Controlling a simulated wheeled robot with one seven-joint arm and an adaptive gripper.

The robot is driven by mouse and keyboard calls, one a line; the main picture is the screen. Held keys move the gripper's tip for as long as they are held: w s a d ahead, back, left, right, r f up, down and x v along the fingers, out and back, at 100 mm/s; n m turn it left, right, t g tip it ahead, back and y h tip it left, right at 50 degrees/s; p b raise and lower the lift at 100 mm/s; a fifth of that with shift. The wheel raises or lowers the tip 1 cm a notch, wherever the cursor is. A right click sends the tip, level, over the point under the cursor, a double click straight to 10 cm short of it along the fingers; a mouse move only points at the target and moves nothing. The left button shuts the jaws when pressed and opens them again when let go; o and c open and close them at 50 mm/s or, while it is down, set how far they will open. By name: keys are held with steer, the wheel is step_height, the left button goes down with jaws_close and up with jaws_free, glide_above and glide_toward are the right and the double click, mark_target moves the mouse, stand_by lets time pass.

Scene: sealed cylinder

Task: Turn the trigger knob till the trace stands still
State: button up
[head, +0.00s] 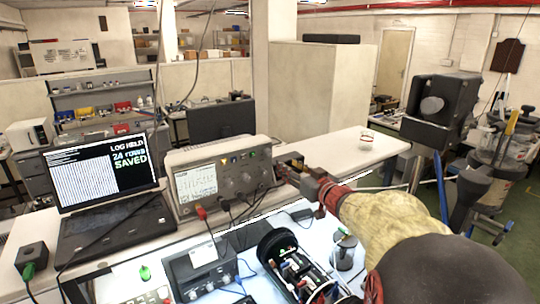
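The oscilloscope (228,158) is a grey bench unit standing on the white bench in the middle left of the head view. Its small pale screen (196,183) shows fine markings, too small to tell whether a trace moves. Several small knobs (246,178) sit right of the screen; I cannot tell which is the trigger knob. Cables plug in along its lower front. My gripper (287,167) is at the right end of the oscilloscope, reaching in from the right. Its fingertips are small and partly hidden, so touch and opening are unclear.
A laptop (108,220) reading "LOG HELD, 24 rows SAVED" stands at left. In front are a grey meter box (202,272), a black open cylinder (280,250) with parts inside, and loose cables.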

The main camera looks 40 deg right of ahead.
mark_target(270, 154)
steer(key=shift+t+y, duration=0.4)
steer(key=shift+y, duration=0.2)
steer(key=shift+w+a+r, duration=0.2)
steer(key=shift+w, duration=1.15)
steer(key=shift+w+a+r, duration=0.2)
steer(key=shift+w+r, duration=0.05)
steer(key=shift+w, duration=1.05)
steer(key=shift+w+a+r, duration=0.2)
steer(key=shift+w, duration=1.15)
steer(key=shift+c, duration=0.3)
jaws_close()
